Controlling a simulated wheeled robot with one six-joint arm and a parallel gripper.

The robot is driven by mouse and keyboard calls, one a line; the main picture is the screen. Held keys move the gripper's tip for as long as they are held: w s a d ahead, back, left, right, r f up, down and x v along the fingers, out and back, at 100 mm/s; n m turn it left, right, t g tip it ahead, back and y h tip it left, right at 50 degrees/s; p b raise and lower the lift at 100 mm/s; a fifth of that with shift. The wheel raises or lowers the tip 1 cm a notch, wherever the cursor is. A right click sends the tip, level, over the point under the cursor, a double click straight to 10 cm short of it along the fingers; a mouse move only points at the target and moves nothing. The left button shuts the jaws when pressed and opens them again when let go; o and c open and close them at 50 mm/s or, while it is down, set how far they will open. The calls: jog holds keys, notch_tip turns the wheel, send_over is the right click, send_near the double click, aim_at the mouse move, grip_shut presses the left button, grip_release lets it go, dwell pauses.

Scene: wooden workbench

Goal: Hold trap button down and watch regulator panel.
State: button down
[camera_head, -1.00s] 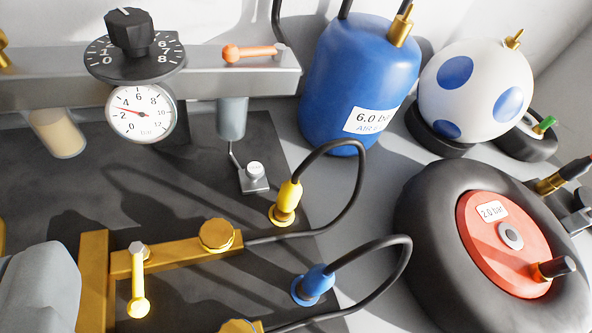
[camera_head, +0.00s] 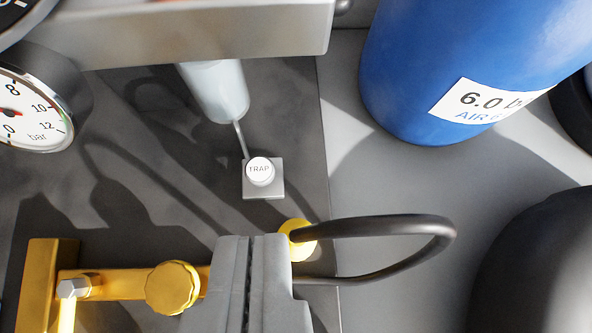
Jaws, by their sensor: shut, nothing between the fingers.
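The trap button (camera_head: 260,171) is a white round cap marked TRAP on a small grey square base. It stands on the dark mat below the grey cylinder (camera_head: 215,92) of the regulator panel. My gripper (camera_head: 252,240) is shut and empty. In the picture its tips lie just below the button, apart from it, and they hide part of the yellow hose fitting. The panel's grey bar (camera_head: 190,35) crosses the top. The white pressure gauge (camera_head: 25,110) is cut off at the left edge, so only part of its scale shows. The dial above it shows only a corner.
A blue air tank (camera_head: 450,70) labelled 6.0 stands at the upper right. A black hose (camera_head: 430,235) loops right from the yellow fitting (camera_head: 301,246). A brass manifold (camera_head: 172,287) lies at the lower left. A dark tyre (camera_head: 545,270) fills the lower right corner.

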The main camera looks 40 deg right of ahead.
dwell(0.3)
send_over(260, 171)
jog(key=s, duration=0.2)
notch_tip(260, 171, down, 7)
jog(key=shift+a+r, duration=0.1)
jog(key=f, duration=0.3)
jog(key=shift+w+f, duration=0.1)
jog(key=shift+w, duration=0.1)
jog(key=shift+f, duration=0.6)
